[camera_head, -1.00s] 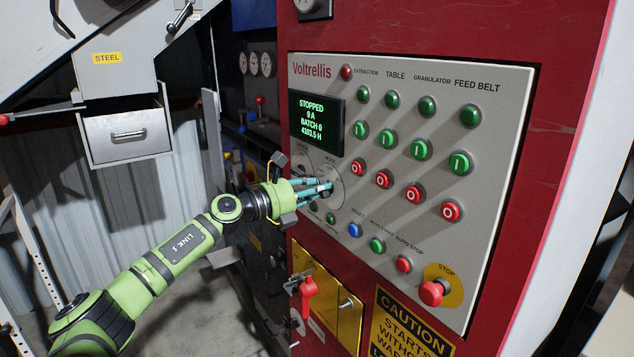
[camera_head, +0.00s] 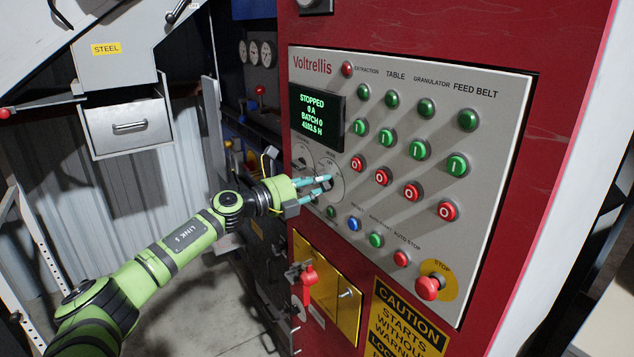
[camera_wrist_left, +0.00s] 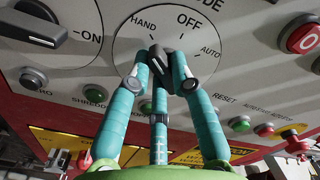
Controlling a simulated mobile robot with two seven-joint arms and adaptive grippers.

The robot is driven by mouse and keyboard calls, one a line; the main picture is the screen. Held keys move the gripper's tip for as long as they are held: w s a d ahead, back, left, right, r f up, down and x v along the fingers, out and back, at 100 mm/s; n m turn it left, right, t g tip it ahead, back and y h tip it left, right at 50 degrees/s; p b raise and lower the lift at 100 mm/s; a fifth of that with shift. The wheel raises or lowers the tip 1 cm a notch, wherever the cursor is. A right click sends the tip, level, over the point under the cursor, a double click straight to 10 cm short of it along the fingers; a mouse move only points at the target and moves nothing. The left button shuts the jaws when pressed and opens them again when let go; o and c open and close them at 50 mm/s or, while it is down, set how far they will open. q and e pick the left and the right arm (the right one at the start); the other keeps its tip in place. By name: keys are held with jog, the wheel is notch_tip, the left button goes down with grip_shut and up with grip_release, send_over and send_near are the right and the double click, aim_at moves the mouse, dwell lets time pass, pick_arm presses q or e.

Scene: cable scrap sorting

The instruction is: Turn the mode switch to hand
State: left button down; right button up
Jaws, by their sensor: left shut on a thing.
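The mode switch is a dark knob (camera_wrist_left: 157,62) on a round plate (camera_wrist_left: 125,48) marked HAND, OFF and AUTO. In the left wrist view its narrow end points up and slightly left, toward the HAND mark. My left gripper (camera_wrist_left: 161,72) has teal fingers shut on the knob, one on each side, with a third finger below. In the head view the left gripper (camera_head: 325,187) reaches the dial plate (camera_head: 340,181) at the panel's left side, and its fingers hide the knob there. My right gripper is not in view.
The grey panel (camera_head: 480,215) carries green and red buttons close to the right of the dial. Another black rotary switch (camera_wrist_left: 38,24) sits left of it. A red stop button (camera_head: 428,287) and a red handle (camera_head: 308,285) are lower down. The display (camera_head: 317,120) reads STOPPED.

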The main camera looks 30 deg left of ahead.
pick_arm(q)
jog(key=shift+r, duration=0.15)
jog(key=c, duration=1.1)
grip_release()
jog(key=v, duration=1.2)
jog(key=shift+f, duration=0.25)
